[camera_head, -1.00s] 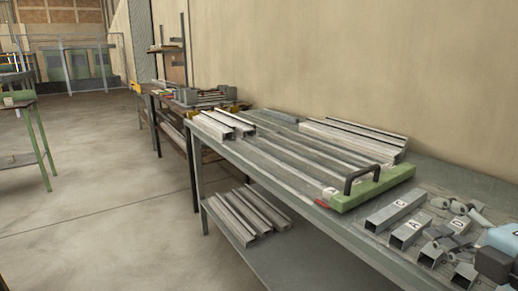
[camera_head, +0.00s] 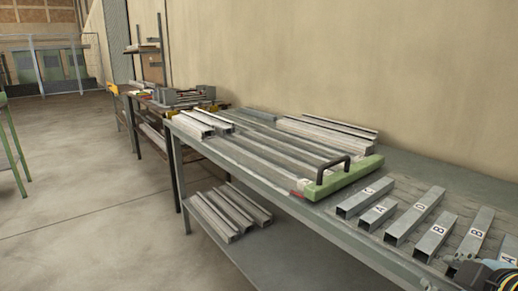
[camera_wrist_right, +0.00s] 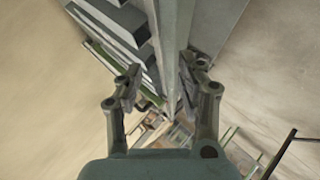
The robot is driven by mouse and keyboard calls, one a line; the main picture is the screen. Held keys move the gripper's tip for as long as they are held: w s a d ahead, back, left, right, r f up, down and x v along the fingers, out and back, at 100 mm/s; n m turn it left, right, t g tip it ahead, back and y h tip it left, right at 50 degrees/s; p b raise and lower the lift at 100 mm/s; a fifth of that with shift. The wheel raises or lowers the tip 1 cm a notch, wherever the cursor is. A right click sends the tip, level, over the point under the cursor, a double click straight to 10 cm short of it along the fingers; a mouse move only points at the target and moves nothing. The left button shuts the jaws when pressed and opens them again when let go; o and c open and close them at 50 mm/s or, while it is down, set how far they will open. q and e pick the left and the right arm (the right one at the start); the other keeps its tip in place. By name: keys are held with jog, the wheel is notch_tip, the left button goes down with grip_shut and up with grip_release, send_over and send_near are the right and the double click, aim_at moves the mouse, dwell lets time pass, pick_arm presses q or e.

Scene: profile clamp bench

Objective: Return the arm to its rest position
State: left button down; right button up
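My right gripper (camera_wrist_right: 158,86) is open in the right wrist view, with nothing between its fingers. Past the fingers the wrist view shows the edge of a bench with profiles, seen at a steep angle. In the head view only a dark and blue part of my arm shows in the bottom right corner, and no fingers are visible there. My left gripper is in neither view.
The grey bench (camera_head: 290,226) carries lettered short square tubes (camera_head: 414,216), a green clamp bar with a black handle (camera_head: 343,178) and long profiles (camera_head: 270,155). More profiles (camera_head: 230,212) lie on its lower shelf. The floor (camera_head: 90,200) at left is clear.

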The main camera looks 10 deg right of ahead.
jog(key=s+a+f+m+g+y, duration=0.2)
jog(key=s+a+f+m+g, duration=0.1)
jog(key=s+a, duration=0.25)
jog(key=s+a+f+m+g+y, duration=0.1)
jog(key=s+a+f+m+g, duration=0.1)
jog(key=s+a+m+g, duration=0.3)
jog(key=s+d+f+n, duration=0.1)
jog(key=d+f, duration=0.1)
jog(key=f, duration=1)
jog(key=s+d+f+n, duration=0.1)
jog(key=s+d+f, duration=0.1)
jog(key=f, duration=1)
jog(key=s+f+g, duration=0.1)
jog(key=s+f, duration=1.6)
jog(key=s, duration=0.1)
jog(key=shift+s+d+f+m, duration=0.15)
jog(key=shift+s+d+m, duration=0.15)
jog(key=shift+d, duration=0.1)
